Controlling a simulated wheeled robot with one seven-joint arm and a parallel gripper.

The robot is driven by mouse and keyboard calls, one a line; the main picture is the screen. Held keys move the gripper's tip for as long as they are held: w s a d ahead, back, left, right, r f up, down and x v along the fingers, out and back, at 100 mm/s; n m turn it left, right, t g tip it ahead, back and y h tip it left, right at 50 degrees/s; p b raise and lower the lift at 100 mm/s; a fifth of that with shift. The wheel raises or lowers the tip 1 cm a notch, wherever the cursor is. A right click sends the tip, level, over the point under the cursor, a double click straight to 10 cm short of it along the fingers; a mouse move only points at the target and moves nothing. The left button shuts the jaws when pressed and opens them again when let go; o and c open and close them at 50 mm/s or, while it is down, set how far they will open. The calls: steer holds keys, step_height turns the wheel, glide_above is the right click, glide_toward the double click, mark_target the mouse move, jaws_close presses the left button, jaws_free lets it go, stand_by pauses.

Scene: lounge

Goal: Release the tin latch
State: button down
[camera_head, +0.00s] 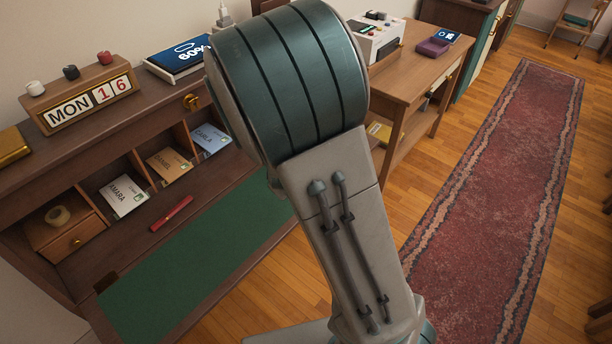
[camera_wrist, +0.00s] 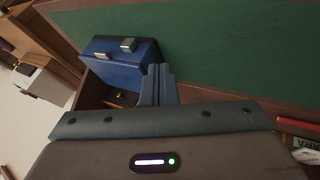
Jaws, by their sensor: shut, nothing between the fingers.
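A dark blue box (camera_wrist: 118,68), which looks like the tin, shows in the wrist view at upper left of centre. Two small silver-grey pieces sit on it; the one near its upper middle (camera_wrist: 128,44) may be the latch, but I cannot tell its position. My gripper (camera_wrist: 160,67) is shut and empty, its fingertips close beside the box's right side in the picture. I cannot tell whether they touch it. In the head view my arm covers the middle, and neither the blue box nor my gripper shows there.
The desk has a green writing surface (camera_head: 190,255). A red pen (camera_head: 172,213) and several cards in open slots lie left of my arm. A calendar block (camera_head: 90,94) stands on the upper ledge. A side table (camera_head: 408,80) and a red runner rug (camera_head: 490,200) are to the right.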

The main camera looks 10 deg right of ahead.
steer(key=b+x, duration=0.3)
steer(key=x, duration=0.5)
steer(key=shift+f+b, duration=0.2)
steer(key=shift+b, duration=0.2)
steer(key=shift+w+d+r, duration=0.2)
steer(key=shift+w+d, duration=0.35)
steer(key=shift+d, duration=0.25)
steer(key=shift+w+d, duration=0.6)
steer(key=shift+d, duration=0.2)
steer(key=shift+w, duration=0.1)
